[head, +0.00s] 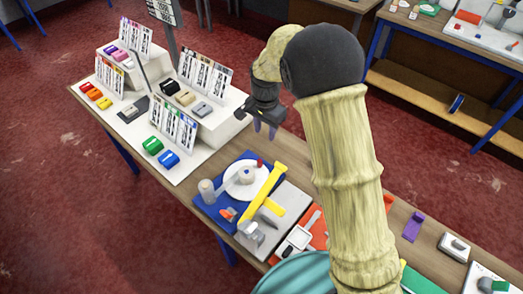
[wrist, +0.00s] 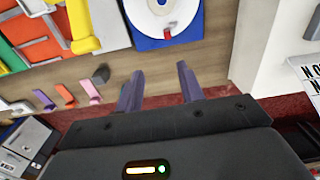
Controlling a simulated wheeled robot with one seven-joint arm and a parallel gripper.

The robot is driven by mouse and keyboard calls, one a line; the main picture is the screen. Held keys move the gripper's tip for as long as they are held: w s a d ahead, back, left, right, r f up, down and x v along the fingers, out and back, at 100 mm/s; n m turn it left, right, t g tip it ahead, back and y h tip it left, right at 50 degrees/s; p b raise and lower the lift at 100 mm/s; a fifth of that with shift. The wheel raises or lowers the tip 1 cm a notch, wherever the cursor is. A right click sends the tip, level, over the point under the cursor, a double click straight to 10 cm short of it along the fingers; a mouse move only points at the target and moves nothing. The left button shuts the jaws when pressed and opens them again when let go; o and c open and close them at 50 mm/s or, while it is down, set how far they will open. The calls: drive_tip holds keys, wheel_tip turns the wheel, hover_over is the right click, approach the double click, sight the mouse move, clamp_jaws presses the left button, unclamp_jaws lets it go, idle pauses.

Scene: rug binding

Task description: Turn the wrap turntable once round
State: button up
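The wrap turntable is a white disc (head: 232,171) on a blue base (head: 205,206), on the long wooden table. A grey round piece (head: 246,175) sits at its middle and a small red piece (head: 259,164) at its far edge. My gripper (head: 266,128) is above the table, apart from the disc. In the wrist view its two purple fingers (wrist: 159,88) are spread with nothing between them.
A grey cylinder (head: 207,190) stands left of the disc. White stepped stands with coloured blocks and label cards (head: 207,74) fill the table's far left. Tools and a white tray (head: 295,241) lie nearer. Bare wood (head: 222,150) shows beyond the blue base.

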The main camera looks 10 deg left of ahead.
sight(260, 160)
drive_tip(key=shift+w+a+f, duration=0.1)
drive_tip(key=shift+w+a, duration=0.1)
drive_tip(key=shift+a, duration=0.25)
drive_tip(key=shift+w+a+f, duration=0.1)
drive_tip(key=shift+w+a, duration=0.1)
drive_tip(key=shift+a, duration=0.25)
wheel_tip(260, 160, down, 17)
drive_tip(key=p, duration=0.4)
drive_tip(key=shift+f, duration=0.2)
clamp_jaws()
